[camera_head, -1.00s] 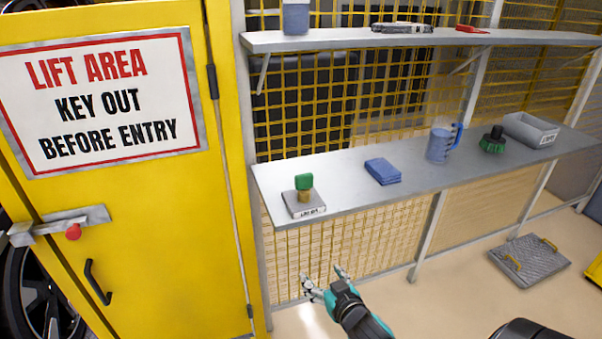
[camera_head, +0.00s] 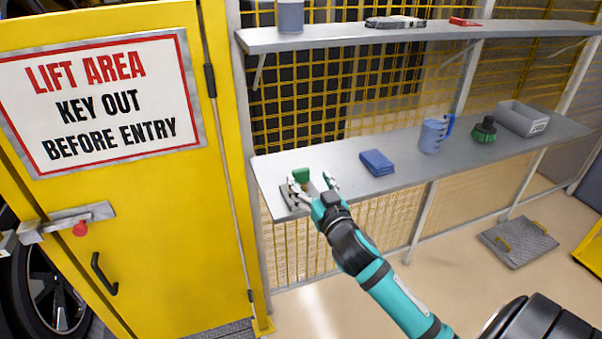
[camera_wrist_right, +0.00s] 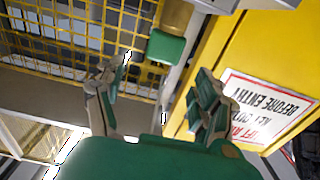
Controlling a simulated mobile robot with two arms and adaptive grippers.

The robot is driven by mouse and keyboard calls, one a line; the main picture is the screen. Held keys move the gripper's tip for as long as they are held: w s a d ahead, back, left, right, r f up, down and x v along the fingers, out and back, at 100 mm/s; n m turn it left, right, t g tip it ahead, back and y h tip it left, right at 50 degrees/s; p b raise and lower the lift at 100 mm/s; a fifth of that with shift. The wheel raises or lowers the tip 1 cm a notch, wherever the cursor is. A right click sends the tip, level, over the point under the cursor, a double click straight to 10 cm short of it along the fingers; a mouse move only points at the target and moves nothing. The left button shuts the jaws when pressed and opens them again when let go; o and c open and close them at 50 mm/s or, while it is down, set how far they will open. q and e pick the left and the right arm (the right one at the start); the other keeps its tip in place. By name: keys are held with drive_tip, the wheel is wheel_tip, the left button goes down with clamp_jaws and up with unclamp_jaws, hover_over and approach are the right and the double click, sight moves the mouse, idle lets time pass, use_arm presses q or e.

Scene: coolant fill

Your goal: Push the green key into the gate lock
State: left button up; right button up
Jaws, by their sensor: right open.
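The wrist view shows the fingers (camera_wrist_right: 160,80) spread and empty. The yellow gate (camera_head: 140,215) at the left carries a grey lock bar (camera_head: 55,225) with a red part (camera_head: 80,228). My left gripper is not in view.
On the lower shelf (camera_head: 345,187) are a blue cloth (camera_head: 377,162), a blue jug (camera_head: 432,136), a green-bristled brush (camera_head: 483,131) and a grey bin (camera_head: 522,119). An upper shelf (camera_head: 350,36) runs above. Yellow mesh stands behind. A grey plate (camera_head: 518,244) lies on the floor.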

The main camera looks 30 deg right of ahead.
sight(302, 172)
drive_tip(key=p+x, duration=0.2)
drive_tip(key=x, duration=0.3)
drive_tip(key=shift+w, duration=0.2)
drive_tip(key=shift+w+f, duration=0.2)
drive_tip(key=shift+w, duration=0.2)
drive_tip(key=shift+s, duration=0.1)
drive_tip(key=shift+c, duration=1)
drive_tip(key=c, duration=1.1)
